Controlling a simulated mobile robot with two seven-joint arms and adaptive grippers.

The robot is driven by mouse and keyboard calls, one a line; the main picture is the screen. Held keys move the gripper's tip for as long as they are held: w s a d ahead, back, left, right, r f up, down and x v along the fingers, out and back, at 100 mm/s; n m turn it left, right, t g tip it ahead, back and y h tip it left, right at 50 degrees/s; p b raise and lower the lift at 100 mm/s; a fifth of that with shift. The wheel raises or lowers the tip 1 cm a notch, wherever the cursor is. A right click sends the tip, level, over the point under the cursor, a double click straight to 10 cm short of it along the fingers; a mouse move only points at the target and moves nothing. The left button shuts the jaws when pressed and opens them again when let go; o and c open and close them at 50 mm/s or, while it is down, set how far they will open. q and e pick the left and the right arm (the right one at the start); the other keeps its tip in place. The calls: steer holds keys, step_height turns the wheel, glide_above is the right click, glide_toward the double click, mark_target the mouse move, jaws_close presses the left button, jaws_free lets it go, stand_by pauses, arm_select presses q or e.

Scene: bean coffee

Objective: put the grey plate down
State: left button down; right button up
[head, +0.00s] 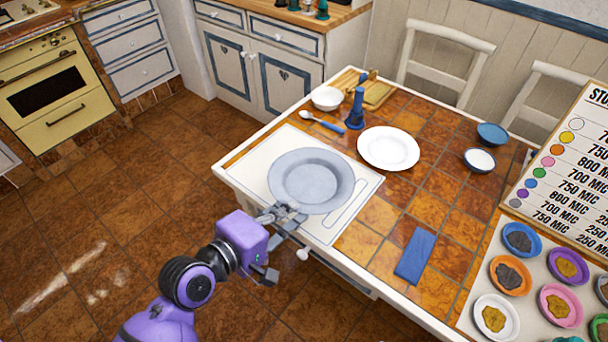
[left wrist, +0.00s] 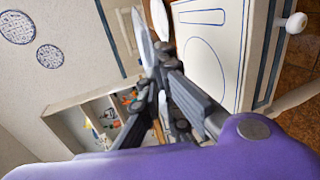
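The grey plate (head: 312,181) is roughly level over the white placemat (head: 283,147) at the table's near left corner. My left gripper (head: 284,214) is at the plate's near rim and looks shut on it. In the left wrist view the grey plate (left wrist: 144,38) shows nearly edge-on, at the fingers of my left gripper (left wrist: 158,68). There the placemat (left wrist: 232,45) shows an outlined circle, with the plate apart from it, so the plate is held above the mat. The fingertips are partly hidden. My right gripper is not in view.
A white plate (head: 388,148), a spoon (head: 322,122) and a blue pepper-mill-like object (head: 355,108) stand beyond the mat. A white bowl (head: 327,98) is at the back. A blue folded cloth (head: 415,256) lies to the right. Small coloured dishes (head: 494,317) fill the right corner.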

mark_target(286, 188)
arm_select(q)
steer(key=w+f, duration=0.1)
steer(key=w, duration=0.2)
steer(key=w+a+f, duration=0.1)
steer(key=w, duration=0.2)
steer(key=w+f, duration=0.2)
steer(key=w, duration=0.1)
steer(key=shift+a+f+b, duration=0.1)
steer(key=shift+a+b, duration=0.1)
steer(key=shift+b, duration=0.1)
steer(key=w+f, duration=0.1)
steer(key=w+f+b, duration=0.1)
steer(key=f, duration=0.1)
steer(key=w+f, duration=0.1)
steer(key=shift+a+f, duration=0.15)
steer(key=shift+a, duration=0.25)
steer(key=shift+w+a+f+b, duration=0.1)
steer(key=shift+w+f+b, duration=0.25)
steer(key=shift+w, duration=0.1)
steer(key=f, duration=0.2)
steer(key=f+b, duration=0.1)
steer(key=f, duration=0.1)
steer(key=shift+w+a, duration=0.1)
steer(key=shift+w, duration=0.25)
steer(key=shift+r, duration=0.15)
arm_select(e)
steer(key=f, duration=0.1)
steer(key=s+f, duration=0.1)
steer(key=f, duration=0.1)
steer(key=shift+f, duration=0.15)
